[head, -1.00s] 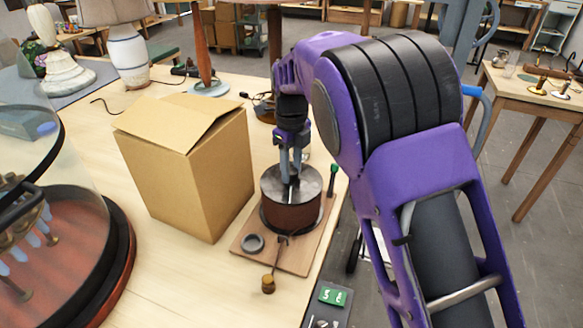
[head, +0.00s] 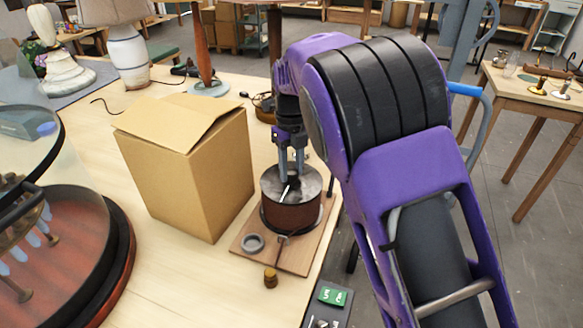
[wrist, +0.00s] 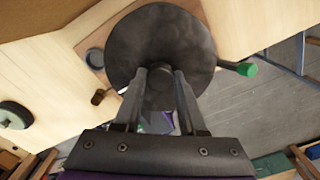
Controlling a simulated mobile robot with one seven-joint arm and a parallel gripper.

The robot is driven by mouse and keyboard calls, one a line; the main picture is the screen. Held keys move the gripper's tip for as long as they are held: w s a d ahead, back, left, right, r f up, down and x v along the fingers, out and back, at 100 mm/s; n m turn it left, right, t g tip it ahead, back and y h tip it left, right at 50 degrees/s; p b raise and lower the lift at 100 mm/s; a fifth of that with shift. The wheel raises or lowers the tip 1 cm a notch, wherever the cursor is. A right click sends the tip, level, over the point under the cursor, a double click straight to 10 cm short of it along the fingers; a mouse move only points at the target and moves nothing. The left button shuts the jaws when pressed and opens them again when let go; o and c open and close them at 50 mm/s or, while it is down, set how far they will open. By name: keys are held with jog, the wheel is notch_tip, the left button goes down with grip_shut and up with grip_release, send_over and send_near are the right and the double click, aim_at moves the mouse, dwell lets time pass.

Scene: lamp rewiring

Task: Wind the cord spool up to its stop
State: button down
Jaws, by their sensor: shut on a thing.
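The cord spool (head: 291,212) is a brown drum with a dark grey round top, upright on a wooden board (head: 300,262). In the wrist view its top disc (wrist: 160,40) fills the upper middle. My gripper (head: 291,176) points down over the spool top. Its two fingers (wrist: 160,78) are shut on the dark central knob (wrist: 160,97) of the spool. A cord runs from the spool's front to a small brass-brown weight (head: 270,279) at the board's front edge, also in the wrist view (wrist: 97,97).
A cardboard box (head: 190,170) stands close left of the spool. A grey ring (head: 252,243) lies on the board. A glass dome on a round red base (head: 125,250) is at the left. A green-labelled dark panel (head: 333,296) is at the table's right edge.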

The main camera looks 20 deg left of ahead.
jog(key=shift+c, duration=2.4)
grip_release()
notch_tip(320, 180, up, 18)
jog(key=shift+f, duration=0.25)
